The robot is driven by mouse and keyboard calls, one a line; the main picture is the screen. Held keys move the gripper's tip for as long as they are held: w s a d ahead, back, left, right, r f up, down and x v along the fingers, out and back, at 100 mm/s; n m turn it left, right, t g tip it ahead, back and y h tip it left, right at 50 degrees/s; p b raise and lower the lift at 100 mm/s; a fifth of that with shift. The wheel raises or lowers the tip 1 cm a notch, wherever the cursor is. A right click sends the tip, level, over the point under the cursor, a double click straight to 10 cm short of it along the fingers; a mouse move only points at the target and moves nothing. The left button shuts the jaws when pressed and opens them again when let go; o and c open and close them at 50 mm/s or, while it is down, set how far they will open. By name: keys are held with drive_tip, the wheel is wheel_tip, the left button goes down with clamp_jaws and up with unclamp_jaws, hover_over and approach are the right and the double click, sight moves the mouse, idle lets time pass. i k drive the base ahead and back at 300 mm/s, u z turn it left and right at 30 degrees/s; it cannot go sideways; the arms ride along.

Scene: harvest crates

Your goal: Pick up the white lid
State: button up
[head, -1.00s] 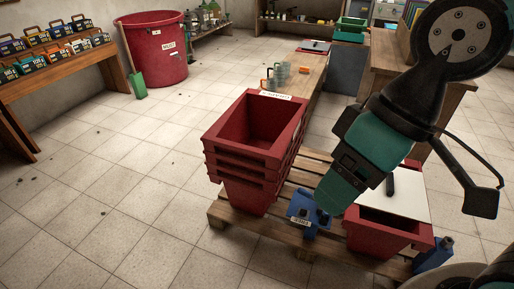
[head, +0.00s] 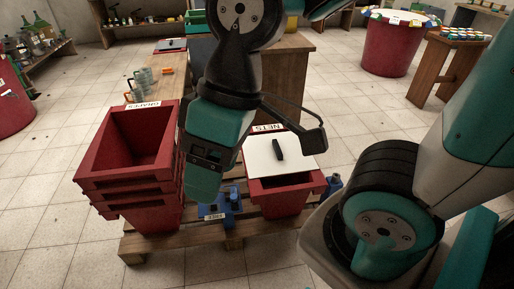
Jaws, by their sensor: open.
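The white lid (head: 298,160) lies flat over part of a red crate (head: 285,200) on the pallet, with a short black handle (head: 278,149) on top. A dark strip of the crate's inside shows along the near side of the lid. My gripper (head: 257,168) is open and empty. It hangs left of the handle in the head view, with a teal part on the left and a black hooked part at the lid's right side. The left edge of the lid is close to the gripper in the picture. I cannot tell the gripper's height above the lid.
A stack of red crates (head: 88,165) stands left on the wooden pallet (head: 150,243). A blue item (head: 232,203) lies between stack and lidded crate, and a blue bottle (head: 336,182) stands at the right. A bench (head: 170,78) with mugs is behind. Tiled floor lies in front.

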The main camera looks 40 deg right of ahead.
sight(278, 153)
drive_tip(key=k, duration=0.55)
drive_tip(key=z, duration=0.55)
drive_tip(key=i, duration=0.6)
drive_tip(key=z, duration=0.5)
drive_tip(key=i, duration=1.1)
